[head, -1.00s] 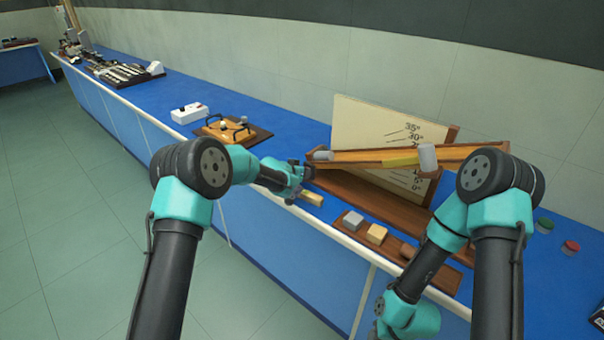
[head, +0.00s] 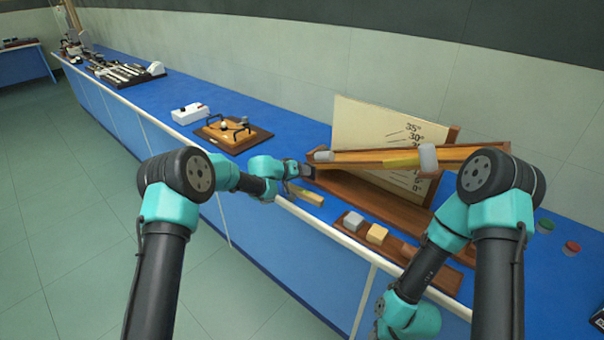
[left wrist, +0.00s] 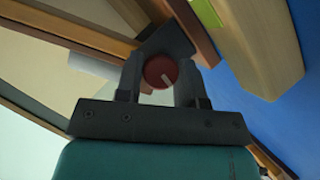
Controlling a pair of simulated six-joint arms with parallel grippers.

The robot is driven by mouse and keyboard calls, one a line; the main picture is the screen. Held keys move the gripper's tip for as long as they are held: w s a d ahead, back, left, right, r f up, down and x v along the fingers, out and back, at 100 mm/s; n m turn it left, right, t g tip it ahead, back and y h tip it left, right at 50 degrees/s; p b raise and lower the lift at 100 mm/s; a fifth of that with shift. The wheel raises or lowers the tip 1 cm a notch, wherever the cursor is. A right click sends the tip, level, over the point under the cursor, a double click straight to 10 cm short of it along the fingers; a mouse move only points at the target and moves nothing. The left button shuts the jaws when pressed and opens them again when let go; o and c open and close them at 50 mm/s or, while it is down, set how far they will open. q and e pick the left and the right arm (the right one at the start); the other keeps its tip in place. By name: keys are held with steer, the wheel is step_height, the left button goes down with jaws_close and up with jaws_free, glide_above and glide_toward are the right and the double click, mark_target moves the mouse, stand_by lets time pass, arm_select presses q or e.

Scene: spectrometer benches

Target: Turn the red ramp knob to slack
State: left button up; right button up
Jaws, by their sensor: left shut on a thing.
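The wooden ramp (head: 460,155) stands tilted on the blue bench, in front of a cream angle board (head: 385,125) marked in degrees. My left gripper (head: 303,172) is at the ramp's left end. In the left wrist view, the red knob (left wrist: 160,71), with a pale pointer line, sits between the two fingers of my left gripper (left wrist: 160,80), which is shut on it. A grey bracket shows behind the knob. The knob is hidden by my gripper in the head view. My right gripper is not in view; only its arm shows at the right.
A wooden tray (head: 352,238) with grey and yellow blocks lies in front of the ramp. A pale wooden block (head: 308,196) lies near my left gripper. A board with a black-handled device (head: 232,134) and a white box (head: 190,113) stand further left.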

arm_select(q)
steer(key=shift+w+a+n+g+h, duration=0.15)
steer(key=shift+n+g+h, duration=0.35)
steer(key=shift+n+h, duration=0.8)
steer(key=o, duration=0.9)
steer(key=v, duration=1.7)
steer(key=shift+s, duration=0.2)
steer(key=shift+a+r, duration=0.1)
steer(key=shift+r, duration=0.05)
